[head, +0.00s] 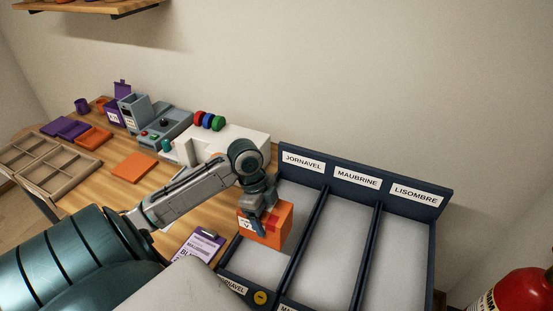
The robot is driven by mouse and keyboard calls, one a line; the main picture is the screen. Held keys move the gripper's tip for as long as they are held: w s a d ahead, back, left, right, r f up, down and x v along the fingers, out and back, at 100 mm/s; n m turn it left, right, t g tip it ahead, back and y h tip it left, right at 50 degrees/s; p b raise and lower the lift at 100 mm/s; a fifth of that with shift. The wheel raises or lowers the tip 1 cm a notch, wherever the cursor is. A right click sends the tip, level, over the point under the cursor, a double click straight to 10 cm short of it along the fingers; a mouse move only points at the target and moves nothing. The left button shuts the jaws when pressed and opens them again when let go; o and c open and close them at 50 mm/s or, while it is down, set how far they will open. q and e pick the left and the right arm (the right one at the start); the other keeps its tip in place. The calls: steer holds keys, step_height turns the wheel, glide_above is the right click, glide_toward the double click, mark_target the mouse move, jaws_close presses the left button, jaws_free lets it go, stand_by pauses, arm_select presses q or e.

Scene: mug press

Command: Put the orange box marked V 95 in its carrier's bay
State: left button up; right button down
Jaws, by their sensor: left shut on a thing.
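An orange box (272,228) with a white label on its left side is held by my left gripper (258,219). The label's writing is too small to read. The gripper is shut on the box, which is over the leftmost bay, marked JORNAVEL, of a dark blue sorting rack (366,166). The picture does not show clearly how high it is above the bay floor. The other bays are marked MAUBRINE (357,176) and LISOMBRE (415,193); both look empty. My right gripper is not in view.
A clipboard (201,245) with a purple-edged sheet lies left of the rack. A white machine (232,143), a grey press (165,130) and a flat orange piece (134,167) stand or lie along the wooden table. A wooden divided tray (50,165) is far left. A red extinguisher (522,291) is at lower right.

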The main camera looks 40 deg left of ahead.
arm_select(q)
step_height(320, 180, down, 9)
steer(key=shift+s+p, duration=0.1)
steer(key=shift+p, duration=1.05)
steer(key=shift+f, duration=0.3)
steer(key=shift+f, duration=0.1)
steer(key=o, duration=1.2)
steer(key=b+v, duration=0.3)
steer(key=v, duration=0.9)
steer(key=shift+a, duration=0.1)
